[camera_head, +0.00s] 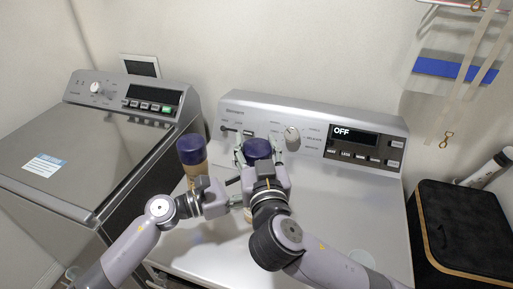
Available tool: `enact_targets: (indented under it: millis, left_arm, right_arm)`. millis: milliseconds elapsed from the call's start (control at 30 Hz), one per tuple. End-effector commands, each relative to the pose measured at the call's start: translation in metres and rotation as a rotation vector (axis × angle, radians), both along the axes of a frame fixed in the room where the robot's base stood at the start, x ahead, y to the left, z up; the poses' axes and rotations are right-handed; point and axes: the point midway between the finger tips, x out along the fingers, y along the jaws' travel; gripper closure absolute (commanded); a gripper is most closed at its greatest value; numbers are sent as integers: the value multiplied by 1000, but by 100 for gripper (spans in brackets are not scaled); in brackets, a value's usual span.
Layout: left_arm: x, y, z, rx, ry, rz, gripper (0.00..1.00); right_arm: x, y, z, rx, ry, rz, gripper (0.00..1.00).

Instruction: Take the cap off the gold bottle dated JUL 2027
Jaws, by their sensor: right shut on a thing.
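A gold bottle (196,172) with a dark purple cap stands upright on the silver washer top, left of centre. A second dark purple cap (258,149) is at the centre, between the fingers of my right gripper (258,156), which is shut on it. A small pale-gold part (247,214) shows below that gripper; the rest of what is under the cap is hidden. My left gripper (235,192) comes in from the left, its fingers pointing right beneath the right gripper. Its fingertips are hidden, so its grip cannot be told. No date is readable.
The washer's control panel (310,135) with a knob and an OFF display rises behind the caps. Another grey appliance (90,150) stands at left. A black box (465,235) is at right.

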Motion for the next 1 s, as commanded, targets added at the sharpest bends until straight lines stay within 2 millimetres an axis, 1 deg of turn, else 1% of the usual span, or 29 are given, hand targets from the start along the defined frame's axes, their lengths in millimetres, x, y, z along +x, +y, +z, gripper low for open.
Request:
enact_targets:
  millis: [233,433,533,633,800,833,1000]
  left_arm:
    - [-1,0,-1,0,3,-1,100]
    - [-1,0,-1,0,3,-2,100]
    - [-1,0,-1,0,3,-2,100]
    - [-1,0,-1,1,4,-2,100]
    - [-1,0,-1,1,4,-2,100]
    - [-1,0,-1,1,4,-2,55]
    - [0,0,-1,0,2,-1,44]
  right_arm:
    - [0,1,3,2,-1,1,86]
    - [0,1,27,6,0,2,86]
    - [0,1,36,3,0,1,86]
    - [0,1,40,2,1,1,86]
    - [0,1,40,0,1,1,86]
    - [0,1,40,0,1,1,86]
    - [0,1,40,0,1,1,86]
